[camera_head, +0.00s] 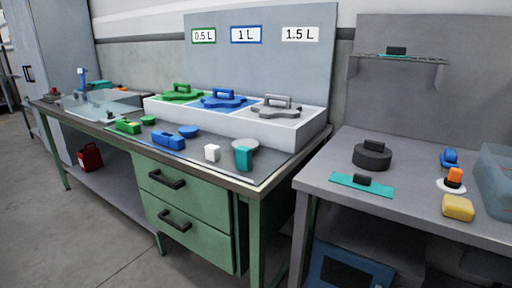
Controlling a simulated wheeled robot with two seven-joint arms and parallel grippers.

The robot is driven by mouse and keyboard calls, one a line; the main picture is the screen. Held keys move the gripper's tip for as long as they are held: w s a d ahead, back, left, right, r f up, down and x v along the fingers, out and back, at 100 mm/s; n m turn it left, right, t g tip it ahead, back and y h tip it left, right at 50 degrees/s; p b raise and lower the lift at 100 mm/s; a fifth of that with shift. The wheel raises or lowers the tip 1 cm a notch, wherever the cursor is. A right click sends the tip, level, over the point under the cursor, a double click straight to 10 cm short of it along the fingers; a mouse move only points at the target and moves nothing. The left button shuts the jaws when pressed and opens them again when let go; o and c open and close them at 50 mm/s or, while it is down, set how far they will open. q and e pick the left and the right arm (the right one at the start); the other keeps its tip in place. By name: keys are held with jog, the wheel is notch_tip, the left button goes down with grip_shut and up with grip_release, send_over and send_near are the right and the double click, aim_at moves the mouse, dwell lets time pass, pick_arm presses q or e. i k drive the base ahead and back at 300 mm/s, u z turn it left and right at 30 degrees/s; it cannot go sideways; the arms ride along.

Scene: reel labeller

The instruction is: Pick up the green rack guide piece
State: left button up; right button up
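A green guide piece with an upright handle (181,93) sits at the left end of a white rack (235,125), below the green-bordered 0.5 L sign (203,36). Next to it on the rack are a blue guide piece (223,99) and a grey one (277,107), each with a handle. A smaller green block (127,127) and a green round piece (148,120) lie on the bench mat in front. Neither of my grippers is in view.
The rack stands on a bench with green drawers (184,198). A grey table (410,209) at right holds a dark round part (372,156) and a yellow block (458,207).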

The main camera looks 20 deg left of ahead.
aim_at(133, 128)
jog(key=u, duration=1.7)
